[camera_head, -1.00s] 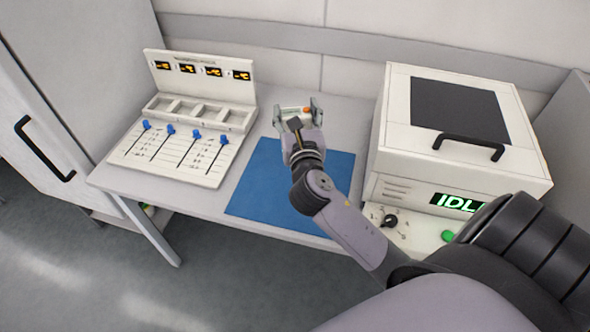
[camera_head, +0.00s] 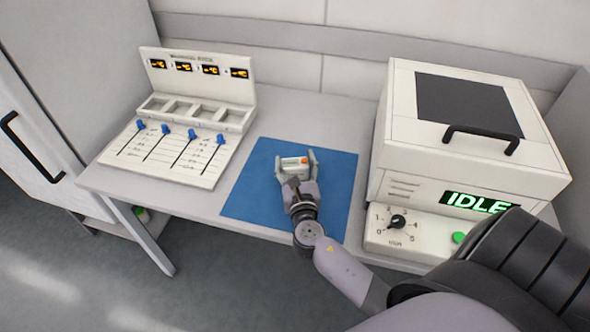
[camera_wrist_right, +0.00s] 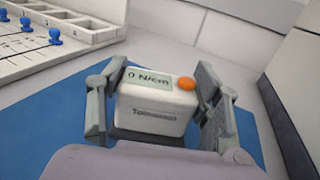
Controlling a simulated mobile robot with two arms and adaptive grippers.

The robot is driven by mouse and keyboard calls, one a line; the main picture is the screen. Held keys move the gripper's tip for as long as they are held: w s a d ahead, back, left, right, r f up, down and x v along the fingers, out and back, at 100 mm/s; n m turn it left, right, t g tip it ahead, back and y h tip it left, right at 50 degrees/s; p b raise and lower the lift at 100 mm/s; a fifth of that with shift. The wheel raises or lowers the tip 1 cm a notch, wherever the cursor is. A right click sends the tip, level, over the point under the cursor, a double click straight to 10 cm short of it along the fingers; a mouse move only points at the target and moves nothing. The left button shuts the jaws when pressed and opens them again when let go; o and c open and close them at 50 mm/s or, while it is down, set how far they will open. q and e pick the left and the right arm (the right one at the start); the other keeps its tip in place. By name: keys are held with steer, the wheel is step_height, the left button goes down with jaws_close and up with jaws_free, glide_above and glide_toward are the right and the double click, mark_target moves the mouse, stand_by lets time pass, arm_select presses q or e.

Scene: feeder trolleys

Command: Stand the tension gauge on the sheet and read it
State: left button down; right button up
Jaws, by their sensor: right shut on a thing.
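The tension gauge is a small white box with an orange button and a grey-green display. It shows in the head view (camera_head: 294,164) and close up in the right wrist view (camera_wrist_right: 152,117), where the display reads "0 N/cm". My right gripper (camera_head: 297,168) is shut on the gauge, one finger on each side, over the middle of the blue sheet (camera_head: 250,195). The gauge looks upright. I cannot tell whether its base touches the sheet. In the right wrist view the fingers (camera_wrist_right: 160,108) flank the gauge. My left gripper is not in view.
A white panel (camera_head: 160,165) with blue sliders and several small displays stands left of the sheet. A white machine (camera_head: 400,160) with a black handle, a dial and an "IDLE" display stands on the right. Bare table (camera_head: 325,120) shows behind the sheet.

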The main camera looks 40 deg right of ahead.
steer(key=shift+f, duration=0.65)
steer(key=shift+f, duration=0.15)
steer(key=o, duration=1.5)
steer(key=shift+o, duration=0.2)
